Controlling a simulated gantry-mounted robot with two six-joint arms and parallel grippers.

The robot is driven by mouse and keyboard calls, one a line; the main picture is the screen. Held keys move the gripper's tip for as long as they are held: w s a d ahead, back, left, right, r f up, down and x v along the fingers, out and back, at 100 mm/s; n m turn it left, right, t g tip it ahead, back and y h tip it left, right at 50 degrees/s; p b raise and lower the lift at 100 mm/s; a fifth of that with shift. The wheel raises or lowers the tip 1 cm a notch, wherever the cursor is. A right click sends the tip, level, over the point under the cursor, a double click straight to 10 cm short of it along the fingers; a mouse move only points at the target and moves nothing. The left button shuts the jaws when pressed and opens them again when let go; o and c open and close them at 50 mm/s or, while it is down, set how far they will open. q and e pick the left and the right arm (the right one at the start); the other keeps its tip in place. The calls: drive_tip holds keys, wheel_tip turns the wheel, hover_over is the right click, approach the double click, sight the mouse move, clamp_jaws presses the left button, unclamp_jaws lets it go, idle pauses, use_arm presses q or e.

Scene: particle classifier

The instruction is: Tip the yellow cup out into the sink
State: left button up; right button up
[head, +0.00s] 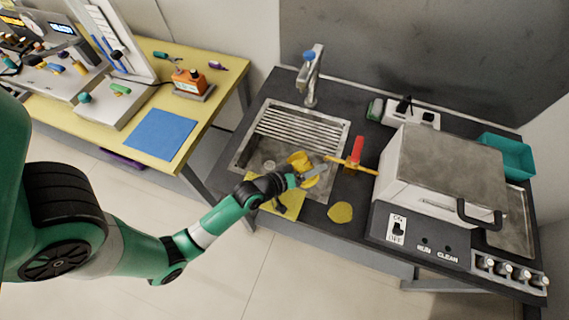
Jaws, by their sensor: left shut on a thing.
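The yellow cup (298,158) is over the front right part of the sink (344,128), and it looks tilted. My left gripper (304,176) reaches in from the lower left and is shut on the cup. The gripper hides part of the cup, and I cannot see into it or tell how high it is above the basin. The sink has a ribbed drain rack at the back and a basin in front. My right gripper is not in view.
A faucet (311,78) stands behind the sink. A red and yellow tool (355,155) lies close to the cup's right. A yellow round piece (340,212) and a yellow mat (291,204) lie in front. A large grey machine (440,165) blocks the right.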

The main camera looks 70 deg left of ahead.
sight(308, 161)
use_arm(q)
drive_tip(key=shift+f+b, duration=0.15)
drive_tip(key=shift+b, duration=0.45)
drive_tip(key=shift+d+r+n+t+h+b, duration=0.1)
drive_tip(key=shift+r+n+t+h+b, duration=0.3)
drive_tip(key=shift+r+n+b, duration=0.3)
drive_tip(key=shift+w+f+n+t+h+b, duration=0.1)
drive_tip(key=shift+f+n+t+h+b, duration=0.2)
drive_tip(key=shift+n+b, duration=0.75)
drive_tip(key=shift+f+n+t+h+b, duration=0.2)
drive_tip(key=shift+f+n+h+b, duration=0.15)
drive_tip(key=shift+b, duration=1.3)
drive_tip(key=shift+s+a+r+n+t, duration=0.3)
drive_tip(key=shift+a+r+n, duration=0.25)
drive_tip(key=shift+n, duration=0.05)
idle(0.9)
drive_tip(key=shift+s+a+r+n+t+h+b, duration=0.1)
drive_tip(key=shift+a+r+n+t+h+b, duration=0.15)
drive_tip(key=shift+r+n, duration=0.3)
drive_tip(key=shift+s+a+r+n+t+h+b, duration=0.1)
drive_tip(key=shift+r+n+t, duration=0.25)
drive_tip(key=shift+n, duration=0.4)
idle(1.2)
